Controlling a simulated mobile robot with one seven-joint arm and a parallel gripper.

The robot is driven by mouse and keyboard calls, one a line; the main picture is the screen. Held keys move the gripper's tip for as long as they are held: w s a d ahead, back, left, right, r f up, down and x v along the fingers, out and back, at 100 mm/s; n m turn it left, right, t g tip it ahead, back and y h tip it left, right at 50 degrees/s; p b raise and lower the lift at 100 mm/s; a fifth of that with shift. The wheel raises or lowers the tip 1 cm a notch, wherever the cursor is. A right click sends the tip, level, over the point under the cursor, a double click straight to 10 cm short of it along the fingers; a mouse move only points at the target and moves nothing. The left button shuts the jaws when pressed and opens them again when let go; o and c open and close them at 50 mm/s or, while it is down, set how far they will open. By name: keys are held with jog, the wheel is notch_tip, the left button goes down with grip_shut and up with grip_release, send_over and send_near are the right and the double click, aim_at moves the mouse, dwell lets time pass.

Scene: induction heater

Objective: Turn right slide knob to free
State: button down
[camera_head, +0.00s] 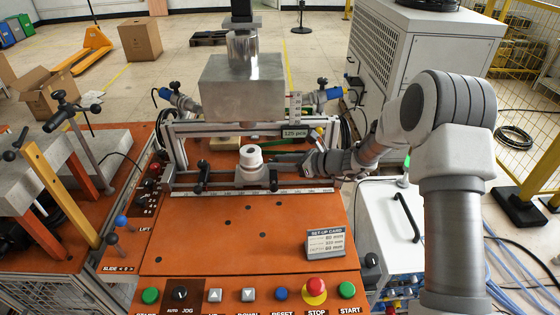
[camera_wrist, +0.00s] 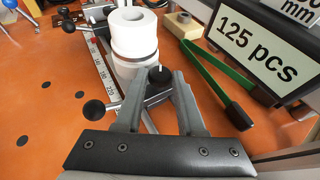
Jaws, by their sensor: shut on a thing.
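The right slide knob (camera_wrist: 160,77) is a round black knob with a white pointer line, seen in the wrist view. It sits on a metal slide block beside the white ring-shaped workpiece (camera_wrist: 134,38). My gripper (camera_wrist: 160,80) has its two grey fingers on either side of the knob and is shut on it. In the head view my gripper (camera_head: 275,158) reaches in from the right, just right of the workpiece (camera_head: 250,157); the knob is too small to make out there. The pointer line points roughly up in the wrist view.
A black ball handle (camera_wrist: 93,110) stands close to my left finger. A green-handled tool (camera_wrist: 220,82) lies to the right, near the "125 pcs" sign (camera_wrist: 265,45). A large metal block (camera_head: 240,88) hangs above. The front orange table (camera_head: 215,245) is mostly clear.

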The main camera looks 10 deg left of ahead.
jog(key=shift+w+r+n+g+y+p, duration=0.1)
jog(key=shift+w+n+g+y+p, duration=0.15)
jog(key=shift+n+g, duration=0.8)
jog(key=shift+w+n+g+y+p, duration=0.15)
jog(key=shift+n+g+p, duration=0.1)
jog(key=shift+n+g, duration=0.8)
jog(key=c, duration=0.5)
grip_release()
jog(key=shift+d, duration=0.1)
jog(key=v, duration=1.7)
jog(key=shift+w+d, duration=0.1)
jog(key=shift+w, duration=0.1)
